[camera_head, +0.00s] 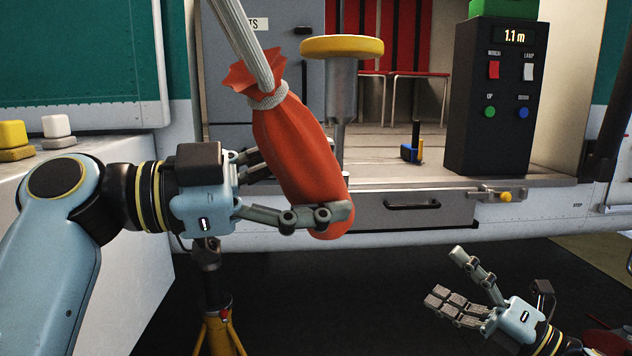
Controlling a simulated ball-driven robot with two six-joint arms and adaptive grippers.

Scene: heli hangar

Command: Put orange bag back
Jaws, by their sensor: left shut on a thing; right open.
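The orange bag (298,150) is a long sack with its neck tied by a pale rope (246,45) that runs up out of view. It hangs tilted, with its lower end to the right. My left gripper (335,212) comes in from the left and is shut on the lower part of the bag; one finger crosses its front, and the far fingers are partly hidden behind it. My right gripper (450,275) is open and empty at the lower right, well apart from the bag.
A yellow-topped post (341,47) stands just right of the bag. A black control box (490,105) reads 1.1 m. A drawer (410,207) with a black handle is below the hangar-side floor. A small blue-and-yellow object (412,150) stands on that floor. A yellow-legged stand (215,320) is below my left gripper.

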